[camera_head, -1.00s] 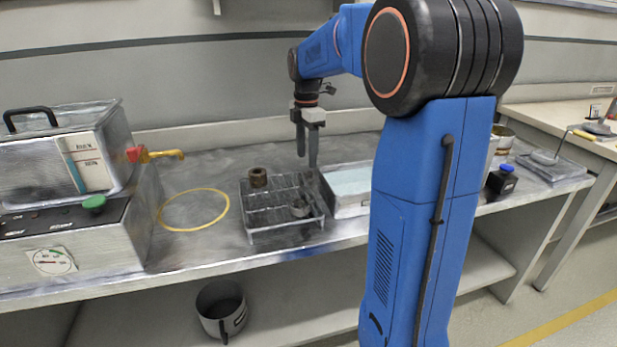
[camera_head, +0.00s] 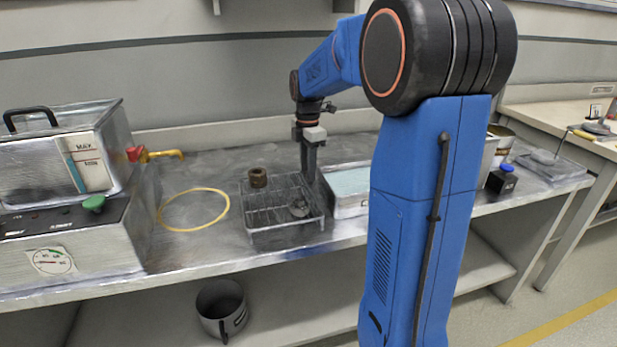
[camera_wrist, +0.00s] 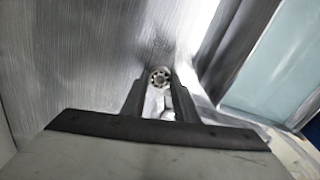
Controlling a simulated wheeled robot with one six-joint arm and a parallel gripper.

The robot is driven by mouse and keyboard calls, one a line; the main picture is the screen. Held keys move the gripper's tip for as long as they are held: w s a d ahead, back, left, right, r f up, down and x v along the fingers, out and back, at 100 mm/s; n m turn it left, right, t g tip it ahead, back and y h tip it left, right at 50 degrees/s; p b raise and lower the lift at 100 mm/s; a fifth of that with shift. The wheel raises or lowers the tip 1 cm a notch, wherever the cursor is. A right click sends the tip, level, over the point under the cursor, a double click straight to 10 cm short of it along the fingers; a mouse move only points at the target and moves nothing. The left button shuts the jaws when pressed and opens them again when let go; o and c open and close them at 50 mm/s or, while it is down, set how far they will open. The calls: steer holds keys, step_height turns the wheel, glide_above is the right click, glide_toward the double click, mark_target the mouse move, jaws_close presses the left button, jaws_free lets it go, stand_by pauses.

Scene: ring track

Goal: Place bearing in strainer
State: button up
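The bearing (camera_wrist: 160,77) is a small metal ring with balls, seen in the wrist view between my fingertips. I cannot tell if the fingers touch it, and I cannot make it out in the head view. My gripper (camera_head: 309,176) points down at the back right of a dark wire basket, probably the strainer (camera_head: 285,238), by the gap before the blue-topped tray. In the wrist view the fingers (camera_wrist: 160,90) reach forward with the bearing at their tips. A brown bushing (camera_head: 258,178) and a small grey round part (camera_head: 299,208) show at the basket.
A tray with a pale blue inside (camera_head: 348,184) stands right of the basket; it also shows in the wrist view (camera_wrist: 275,65). A yellow ring (camera_head: 194,226) lies to the left, beside a metal tank (camera_head: 70,150). A pot (camera_head: 221,308) stands on the lower shelf.

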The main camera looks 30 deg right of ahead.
steer(key=shift+r, duration=0.1)
jaws_close()
step_height(320, 180, up, 10)
